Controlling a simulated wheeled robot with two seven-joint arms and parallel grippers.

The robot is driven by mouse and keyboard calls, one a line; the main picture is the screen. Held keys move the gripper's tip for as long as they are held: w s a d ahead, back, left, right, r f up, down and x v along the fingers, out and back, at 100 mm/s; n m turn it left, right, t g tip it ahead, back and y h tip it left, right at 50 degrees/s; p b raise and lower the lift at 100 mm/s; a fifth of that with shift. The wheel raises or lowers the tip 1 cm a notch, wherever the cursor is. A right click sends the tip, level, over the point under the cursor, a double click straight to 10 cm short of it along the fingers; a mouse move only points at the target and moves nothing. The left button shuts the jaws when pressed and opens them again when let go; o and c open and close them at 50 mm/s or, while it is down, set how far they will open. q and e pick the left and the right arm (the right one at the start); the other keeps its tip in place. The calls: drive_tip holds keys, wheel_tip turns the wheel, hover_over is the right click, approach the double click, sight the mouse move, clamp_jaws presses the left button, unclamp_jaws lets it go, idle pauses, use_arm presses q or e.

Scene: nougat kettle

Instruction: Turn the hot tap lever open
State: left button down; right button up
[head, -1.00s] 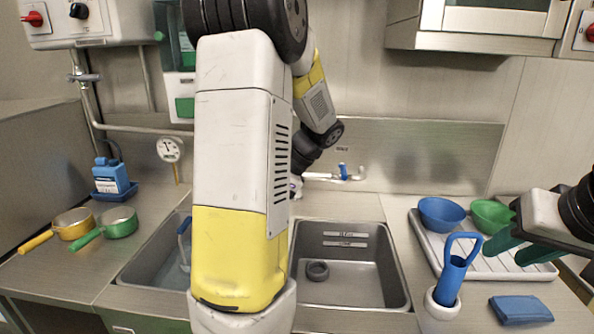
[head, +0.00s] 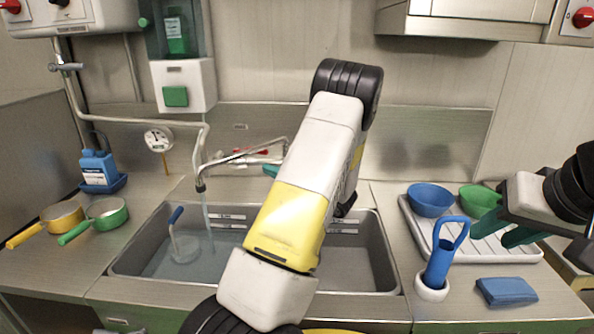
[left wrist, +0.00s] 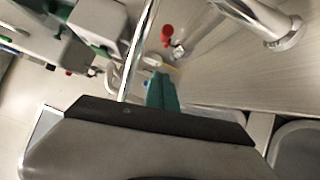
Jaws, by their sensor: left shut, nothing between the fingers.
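The red hot tap lever (head: 268,151) is on the wall tap behind the sinks, partly crowded by my arm. The lever also shows red in the left wrist view (left wrist: 167,33). The metal spout (head: 228,157) reaches left, and water runs from its end into the left basin. My left gripper (head: 271,170) shows only as a bit of teal beside the tap; its shut, empty fingers (left wrist: 162,92) are clear in the wrist view, apart from the red lever in that picture. My right gripper (head: 515,236) is open above the drying tray.
The left basin holds water and a blue-handled tool (head: 180,240). A soap dispenser (head: 183,88) hangs behind it. Pans (head: 107,213) stand at the left.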

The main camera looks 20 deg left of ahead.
use_arm(q)
drive_tip(key=w+a+r, duration=0.1)
drive_tip(key=w+a, duration=0.4)
drive_tip(key=shift+w+a, duration=0.15)
drive_tip(key=shift+w, duration=0.05)
drive_tip(key=w, duration=0.3)
drive_tip(key=shift+d, duration=0.25)
idle(0.4)
